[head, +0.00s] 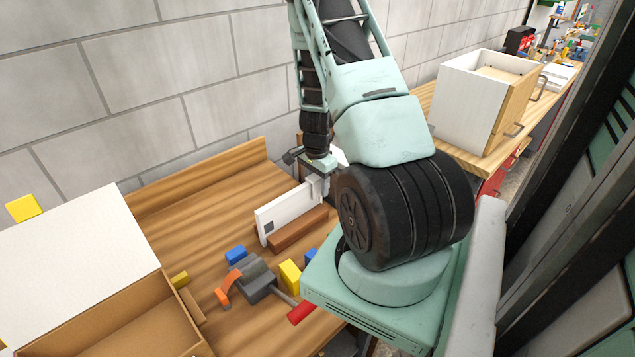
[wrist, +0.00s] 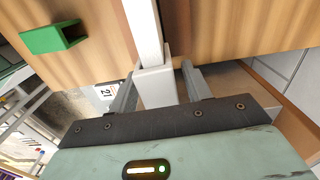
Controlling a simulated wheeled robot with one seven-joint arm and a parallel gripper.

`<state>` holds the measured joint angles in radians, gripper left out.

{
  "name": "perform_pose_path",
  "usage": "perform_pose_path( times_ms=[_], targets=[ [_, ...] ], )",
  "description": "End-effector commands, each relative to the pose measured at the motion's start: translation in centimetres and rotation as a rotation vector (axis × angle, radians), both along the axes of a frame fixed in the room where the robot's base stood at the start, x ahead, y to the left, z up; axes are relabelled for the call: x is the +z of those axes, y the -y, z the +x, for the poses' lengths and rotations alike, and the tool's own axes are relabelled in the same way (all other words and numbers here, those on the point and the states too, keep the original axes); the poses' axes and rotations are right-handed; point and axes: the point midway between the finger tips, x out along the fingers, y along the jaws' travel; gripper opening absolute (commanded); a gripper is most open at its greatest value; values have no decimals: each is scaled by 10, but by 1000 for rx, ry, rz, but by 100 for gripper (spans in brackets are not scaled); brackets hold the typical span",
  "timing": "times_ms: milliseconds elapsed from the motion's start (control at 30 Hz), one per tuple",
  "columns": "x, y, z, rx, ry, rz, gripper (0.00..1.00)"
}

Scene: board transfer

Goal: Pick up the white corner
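The white corner (wrist: 158,86) is a small white block at the end of a narrow white board (wrist: 143,25) in the wrist view. My gripper (wrist: 160,80) is open, with one grey finger on each side of the corner. A slight gap seems to show beside each finger. In the head view my gripper (head: 318,168) points down over the upright white board (head: 283,213). The corner is small and partly hidden there by the gripper.
A brown wooden bar (head: 298,232) lies beside the board. Yellow (head: 290,274) and blue (head: 236,254) blocks and a grey clamp-like tool (head: 254,280) lie nearer on the wooden table. An open box (head: 108,320) stands at left. A green hollow block (wrist: 52,38) shows in the wrist view.

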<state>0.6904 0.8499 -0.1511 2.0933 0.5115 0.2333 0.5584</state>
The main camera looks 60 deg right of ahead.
Motion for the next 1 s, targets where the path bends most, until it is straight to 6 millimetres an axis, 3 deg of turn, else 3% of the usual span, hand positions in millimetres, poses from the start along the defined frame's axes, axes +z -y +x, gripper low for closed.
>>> perform_pose_path(
  times_ms=[33,133,200,567,1000],
  targets=[
    [0,0,0,0,0,0,33],
    [0,0,0,0,0,0,8],
    [0,0,0,0,0,0,4],
    [5,0,1,2,1,-2,4],
    [54,0,1,2,3,-4,4]
  ],
)
